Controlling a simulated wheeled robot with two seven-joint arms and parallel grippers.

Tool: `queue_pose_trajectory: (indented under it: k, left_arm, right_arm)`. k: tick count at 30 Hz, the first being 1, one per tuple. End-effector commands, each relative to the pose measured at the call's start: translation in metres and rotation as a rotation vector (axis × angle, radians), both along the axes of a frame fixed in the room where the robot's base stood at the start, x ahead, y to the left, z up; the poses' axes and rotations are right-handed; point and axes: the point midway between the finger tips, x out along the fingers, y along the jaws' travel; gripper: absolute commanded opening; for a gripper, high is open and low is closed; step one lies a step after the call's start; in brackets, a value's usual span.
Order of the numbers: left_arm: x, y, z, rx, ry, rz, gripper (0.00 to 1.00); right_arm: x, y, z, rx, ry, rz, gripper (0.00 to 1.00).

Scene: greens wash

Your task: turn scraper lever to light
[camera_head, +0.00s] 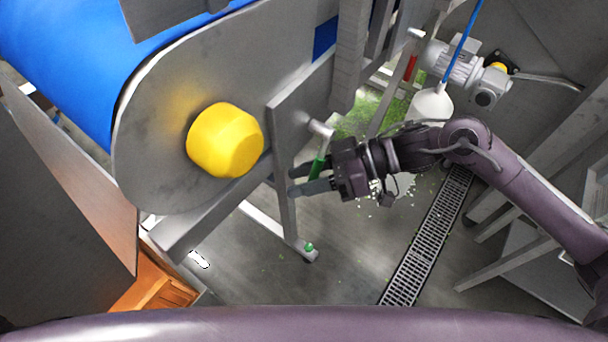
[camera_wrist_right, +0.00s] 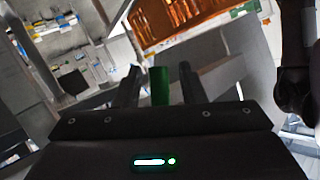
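A lever with a green grip (camera_head: 318,167) hangs from a pale metal pivot on the grey side plate of the blue belt conveyor. Its grip points down and slightly left. My right gripper (camera_head: 292,181) is at this lever, with its fingers pointing left. In the right wrist view the green grip (camera_wrist_right: 160,86) stands between my two spread fingers, with a gap on each side. The fingers do not appear to be closed on it. My left gripper is not in view. No scale or label for "light" is readable.
A large yellow knob (camera_head: 225,140) sticks out of the conveyor's side plate (camera_head: 160,160). A red-handled part (camera_head: 411,68) and a grey motor (camera_head: 462,68) are farther back. A floor drain grate (camera_head: 430,240) runs below my right arm. An orange crate (camera_head: 155,285) stands lower left.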

Motion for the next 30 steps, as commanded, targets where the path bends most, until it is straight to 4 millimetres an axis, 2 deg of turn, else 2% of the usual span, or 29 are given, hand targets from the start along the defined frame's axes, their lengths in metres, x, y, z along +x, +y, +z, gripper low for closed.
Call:
queue_pose_trajectory:
  k: [8,18,21,30]
  left_arm:
    - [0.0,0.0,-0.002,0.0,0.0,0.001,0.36]
    - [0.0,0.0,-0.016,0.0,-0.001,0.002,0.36]
    - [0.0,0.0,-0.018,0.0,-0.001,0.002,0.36]
    - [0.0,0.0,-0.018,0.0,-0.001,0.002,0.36]
  right_arm:
    - [0.001,-0.006,0.0,-0.001,0.0,-0.002,0.37]
    - [0.008,-0.058,0.015,-0.003,0.0,-0.003,0.37]
    - [0.009,-0.068,0.02,-0.002,0.0,-0.003,0.37]
    - [0.009,-0.074,0.024,0.0,0.001,0.001,0.37]
